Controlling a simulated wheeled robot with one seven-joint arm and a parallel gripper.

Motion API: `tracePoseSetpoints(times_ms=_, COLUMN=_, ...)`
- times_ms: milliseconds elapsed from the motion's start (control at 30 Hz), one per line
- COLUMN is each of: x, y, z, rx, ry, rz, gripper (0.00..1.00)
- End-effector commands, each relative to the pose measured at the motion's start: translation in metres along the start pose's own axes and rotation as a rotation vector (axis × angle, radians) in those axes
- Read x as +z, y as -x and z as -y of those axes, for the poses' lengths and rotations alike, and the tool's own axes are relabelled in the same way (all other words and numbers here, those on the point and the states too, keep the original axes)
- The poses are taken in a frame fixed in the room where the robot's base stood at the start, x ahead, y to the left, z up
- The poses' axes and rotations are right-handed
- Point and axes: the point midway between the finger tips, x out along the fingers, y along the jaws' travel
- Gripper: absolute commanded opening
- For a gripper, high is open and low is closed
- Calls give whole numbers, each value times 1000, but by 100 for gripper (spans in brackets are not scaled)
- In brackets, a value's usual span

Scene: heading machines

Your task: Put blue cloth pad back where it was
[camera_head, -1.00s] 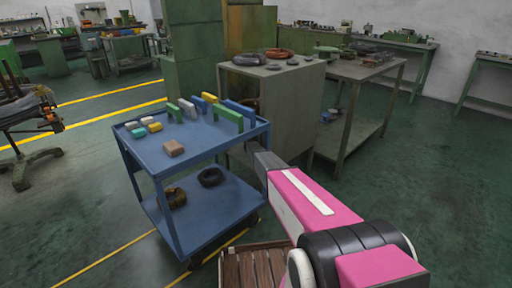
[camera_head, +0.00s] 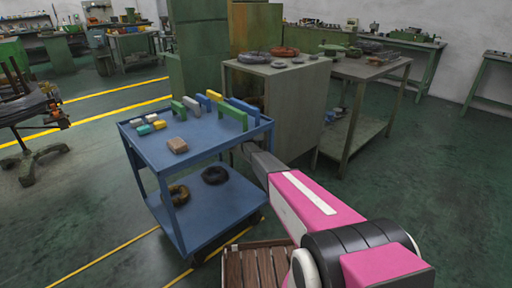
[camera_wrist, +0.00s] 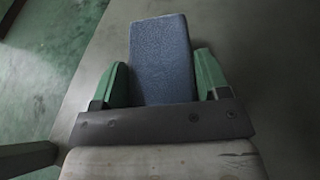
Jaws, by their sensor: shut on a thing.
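The blue cloth pad (camera_wrist: 161,62) shows in the wrist view as a flat blue block with a fine weave. It sits between the two green fingers of my gripper (camera_wrist: 161,78), which is shut on it. Its far end sticks out past the fingertips, and its near end is hidden behind the dark gripper bar. A grey surface lies behind the pad; I cannot tell whether they touch. In the head view my arm reaches toward the gap between the blue cart (camera_head: 200,150) and the grey cabinet (camera_head: 300,112); the gripper and pad are hidden there.
The cart's top holds a brown block (camera_head: 177,145), green blocks (camera_head: 233,117) and several small coloured pieces. Dark rings (camera_head: 215,175) lie on its lower shelf. A grey bench (camera_head: 370,70) stands right of the cabinet. The green floor at the right is clear.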

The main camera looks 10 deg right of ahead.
Motion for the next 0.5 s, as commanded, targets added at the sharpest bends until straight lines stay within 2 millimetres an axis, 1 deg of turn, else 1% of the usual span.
tracePoseSetpoints(times_ms=100, x=-17, y=-8, z=-1, rx=0, ry=1, rz=-1, gripper=37)
tracePoseSetpoints(times_ms=167, x=-23, y=-10, z=0, rx=0, ry=1, rz=-1, gripper=37)
tracePoseSetpoints(times_ms=500, x=-26, y=-11, z=0, rx=0, ry=0, rz=0, gripper=37)
